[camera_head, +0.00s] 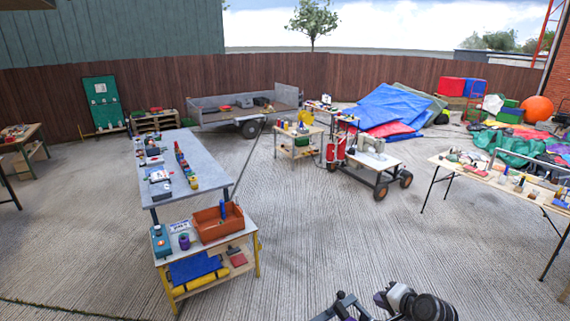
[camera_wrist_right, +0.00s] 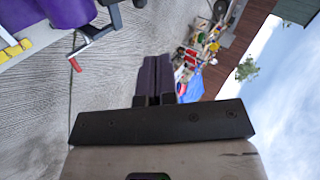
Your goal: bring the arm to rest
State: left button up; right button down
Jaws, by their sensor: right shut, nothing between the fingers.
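My right gripper (camera_wrist_right: 157,78) shows in the right wrist view with its two dark purple fingers together and nothing between them. In the head view, part of my right arm and gripper (camera_head: 345,305) shows at the bottom edge, right of the middle, over bare concrete. It touches nothing that I can see. My left gripper does not show in either view.
A long grey table (camera_head: 205,150) and a small bench with an orange tote (camera_head: 220,222) stand left of centre. A wheeled cart (camera_head: 375,165) stands behind, and a folding table (camera_head: 480,178) is at right. The concrete (camera_head: 330,235) between them is clear.

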jog(key=s+r+n+h, duration=0.35)
jog(key=r+n, duration=0.25)
jog(key=r, duration=0.2)
jog(key=s+f+n+h, duration=0.15)
jog(key=s+n, duration=0.25)
jog(key=s, duration=0.9)
jog(key=s+a+f+g, duration=0.1)
jog(key=s+f+g, duration=0.1)
jog(key=s+f, duration=0.4)
jog(key=s+a+f+n+g, duration=0.1)
jog(key=s+f, duration=0.5)
jog(key=s, duration=0.8)
jog(key=s+a+f+g, duration=0.2)
jog(key=s+f, duration=0.3)
jog(key=s, duration=0.5)
jog(key=shift+a+f+n+g, duration=0.3)
jog(key=shift+a+f+n, duration=0.1)
jog(key=shift+a, duration=0.1)
